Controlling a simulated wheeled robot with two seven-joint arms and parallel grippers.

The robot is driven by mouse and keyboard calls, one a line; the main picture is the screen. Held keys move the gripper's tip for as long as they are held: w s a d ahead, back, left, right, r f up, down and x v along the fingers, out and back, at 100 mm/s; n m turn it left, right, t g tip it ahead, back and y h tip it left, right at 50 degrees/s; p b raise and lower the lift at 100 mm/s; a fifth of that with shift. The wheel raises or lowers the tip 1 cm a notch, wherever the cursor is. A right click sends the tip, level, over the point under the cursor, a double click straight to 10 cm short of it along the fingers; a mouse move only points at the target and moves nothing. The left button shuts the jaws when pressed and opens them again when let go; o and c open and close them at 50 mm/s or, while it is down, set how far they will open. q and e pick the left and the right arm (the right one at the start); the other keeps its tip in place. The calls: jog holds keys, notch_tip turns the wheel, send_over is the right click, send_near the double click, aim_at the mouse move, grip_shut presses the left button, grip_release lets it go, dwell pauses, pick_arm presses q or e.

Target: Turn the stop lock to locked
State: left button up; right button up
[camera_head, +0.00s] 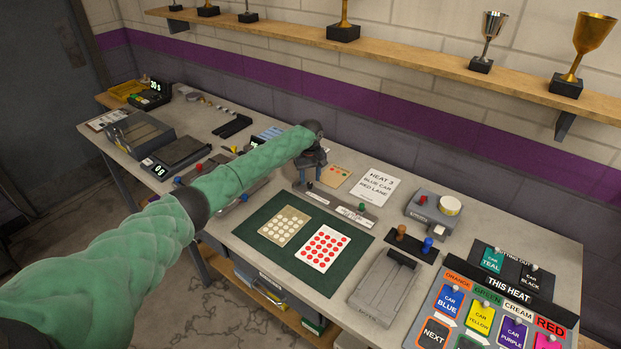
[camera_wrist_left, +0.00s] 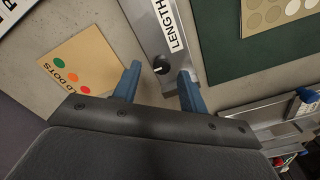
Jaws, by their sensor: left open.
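A grey metal strip (camera_wrist_left: 150,30) with a white label reading "LENGTH" carries a small dark round knob (camera_wrist_left: 160,67). The knob looks like the stop lock, but no readable mark shows its setting. My left gripper (camera_wrist_left: 159,73) is open, with one blue finger on each side of the knob; contact cannot be told. In the head view my left gripper (camera_head: 310,175) points down at the back of the bench, by the labelled strip (camera_head: 352,215). A green knob (camera_head: 361,207) stands further right on it. My right gripper is not in view.
A tan card with coloured dots (camera_wrist_left: 72,65) lies beside the strip. A dark green mat (camera_head: 275,262) with two dotted cards lies in front of it. A grey tray (camera_head: 385,287) and a board of coloured cards (camera_head: 480,312) stand to the right. A trophy shelf (camera_head: 420,62) runs above.

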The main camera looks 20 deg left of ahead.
aim_at(310, 186)
pick_arm(q)
jog(key=shift+w+f, duration=0.1)
jog(key=shift+f, duration=0.45)
jog(key=shift+s+a+f+p, duration=0.1)
jog(key=shift+s+f+p, duration=0.15)
jog(key=shift+f, duration=0.3)
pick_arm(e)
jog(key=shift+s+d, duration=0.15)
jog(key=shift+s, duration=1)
pick_arm(q)
jog(key=shift+w+f, duration=0.1)
jog(key=shift+w, duration=0.05)
jog(key=shift+c, duration=0.2)
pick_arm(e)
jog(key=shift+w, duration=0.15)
pick_arm(q)
grip_shut()
